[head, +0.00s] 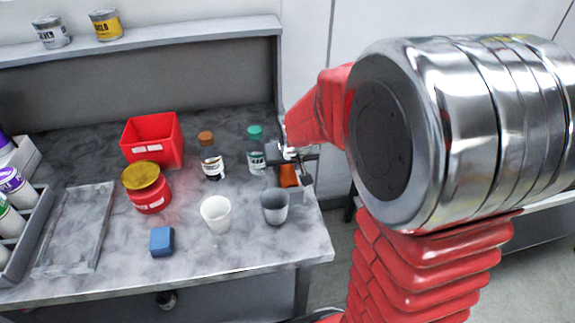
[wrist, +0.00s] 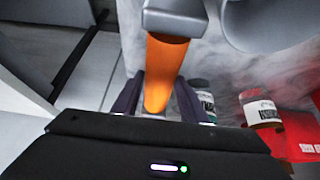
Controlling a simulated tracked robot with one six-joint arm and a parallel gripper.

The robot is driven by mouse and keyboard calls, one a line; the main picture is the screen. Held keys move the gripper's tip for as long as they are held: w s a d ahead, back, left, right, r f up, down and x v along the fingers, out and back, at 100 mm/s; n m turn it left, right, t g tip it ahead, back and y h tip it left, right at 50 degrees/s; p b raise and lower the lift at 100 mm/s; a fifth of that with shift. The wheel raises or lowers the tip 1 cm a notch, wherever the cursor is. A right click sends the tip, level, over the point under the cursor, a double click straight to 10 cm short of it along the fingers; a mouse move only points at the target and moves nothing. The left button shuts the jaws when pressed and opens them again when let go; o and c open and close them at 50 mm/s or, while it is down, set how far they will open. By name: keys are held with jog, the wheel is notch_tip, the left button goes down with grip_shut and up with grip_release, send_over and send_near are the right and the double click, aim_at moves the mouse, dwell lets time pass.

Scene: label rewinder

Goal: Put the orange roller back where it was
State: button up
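The orange roller (wrist: 163,70) is upright in the wrist view, with a grey cap or fitting (wrist: 174,18) at its upper end. My gripper (wrist: 158,92) has one dark finger on each side of the roller, close against it; it looks shut on the roller. In the head view the roller (head: 288,176) shows below my gripper (head: 290,156), near the bench's right edge, partly hidden by dark and grey parts. I cannot tell whether its lower end touches anything.
A grey cup (head: 274,206) and a white cup (head: 216,213) stand in front of the roller. A green-capped bottle (head: 256,150) is just left of it. Farther left are a brown-capped bottle (head: 211,156), red bin (head: 152,138), red jar (head: 147,188) and blue block (head: 161,241).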

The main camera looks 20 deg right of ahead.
jog(key=o, duration=0.4)
jog(key=shift+c, duration=0.2)
jog(key=shift+r, duration=0.2)
jog(key=v, duration=1.1)
jog(key=shift+s, duration=0.1)
jog(key=shift+s+r, duration=0.2)
jog(key=shift+r, duration=0.05)
